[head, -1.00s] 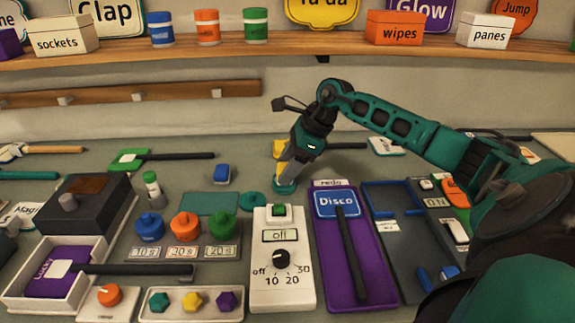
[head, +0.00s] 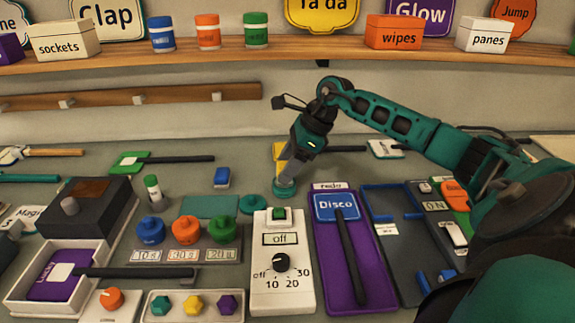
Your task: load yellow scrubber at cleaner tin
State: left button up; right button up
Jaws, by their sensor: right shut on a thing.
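My right gripper (head: 286,178) reaches down from the upper right, with its tips at a small round teal tin (head: 284,191), which I take for the cleaner tin. A flat teal disc (head: 253,204) lies just left of the tin. My left gripper is not in view.
A white dial box (head: 291,293) stands just in front of the tin. A purple tray (head: 374,282) with a black stick lies to its right. Three coloured knobbed pots, one of them orange (head: 187,231), stand to the left.

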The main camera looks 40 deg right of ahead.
jog(key=shift+r+p, duration=1.65)
jog(key=shift+r, duration=1.1)
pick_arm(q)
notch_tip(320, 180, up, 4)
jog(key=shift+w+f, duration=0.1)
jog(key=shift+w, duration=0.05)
